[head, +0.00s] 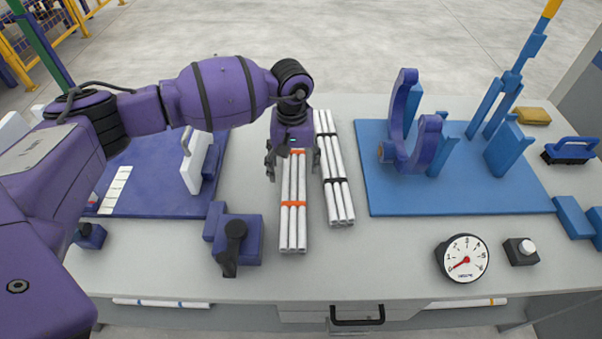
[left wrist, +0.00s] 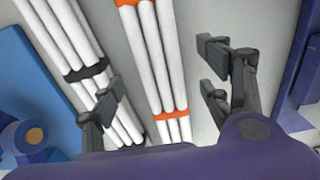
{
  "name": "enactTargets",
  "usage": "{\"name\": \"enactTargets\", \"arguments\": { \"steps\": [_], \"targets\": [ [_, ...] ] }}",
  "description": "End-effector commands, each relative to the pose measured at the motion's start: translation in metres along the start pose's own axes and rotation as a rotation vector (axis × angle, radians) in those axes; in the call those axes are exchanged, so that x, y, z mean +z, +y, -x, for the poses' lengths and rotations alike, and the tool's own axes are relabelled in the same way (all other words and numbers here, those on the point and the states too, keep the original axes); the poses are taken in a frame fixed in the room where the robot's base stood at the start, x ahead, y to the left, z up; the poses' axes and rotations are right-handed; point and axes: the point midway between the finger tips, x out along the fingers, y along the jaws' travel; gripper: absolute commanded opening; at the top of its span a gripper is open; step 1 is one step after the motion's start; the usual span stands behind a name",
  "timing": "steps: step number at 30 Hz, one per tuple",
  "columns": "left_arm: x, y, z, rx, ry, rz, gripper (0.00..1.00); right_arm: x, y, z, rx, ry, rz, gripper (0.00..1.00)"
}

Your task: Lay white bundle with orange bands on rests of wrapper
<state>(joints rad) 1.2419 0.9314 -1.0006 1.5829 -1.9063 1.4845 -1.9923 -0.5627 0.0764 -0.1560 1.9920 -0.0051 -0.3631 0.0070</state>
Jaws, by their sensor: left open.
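The white bundle with orange bands (head: 292,225) lies lengthwise on the grey table, in the middle of the head view. It also shows between my fingers in the left wrist view (left wrist: 152,60). My left gripper (head: 293,168) is open above its far part, with one finger on each side; I cannot tell whether they touch it. Its open fingers also show in the left wrist view (left wrist: 160,90). The wrapper, with a purple open ring (head: 428,145) and upright blue pieces (head: 503,150), stands on a blue plate (head: 400,205) to the right. My right gripper is out of view.
A white bundle with black bands (head: 340,200) lies close to the right of the orange-banded one. A purple fixture (head: 155,160) stands at left, with a purple block and dark lever (head: 235,240) nearer. A gauge (head: 462,258) and button box (head: 521,251) sit front right.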

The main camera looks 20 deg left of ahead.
Motion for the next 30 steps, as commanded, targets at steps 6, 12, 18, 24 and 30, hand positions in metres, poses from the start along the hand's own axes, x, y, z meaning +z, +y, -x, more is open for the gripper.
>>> {"name": "enactTargets", "arguments": {
  "steps": [6,12,18,24,30],
  "targets": [
    [0.001,0.001,-0.027,0.001,0.001,0.000,0.70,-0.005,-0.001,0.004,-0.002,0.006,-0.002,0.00],
    [0.001,0.000,-0.028,0.000,0.000,0.000,0.70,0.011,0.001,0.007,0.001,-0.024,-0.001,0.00],
    [0.001,0.000,-0.028,0.000,0.000,0.000,0.44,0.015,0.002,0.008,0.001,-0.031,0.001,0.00],
    [0.001,0.000,-0.028,0.000,0.000,0.000,0.18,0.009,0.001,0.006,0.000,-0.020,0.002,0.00],
    [0.001,0.001,-0.028,0.001,0.001,0.000,0.04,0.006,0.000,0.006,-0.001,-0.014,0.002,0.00]
  ]
}}
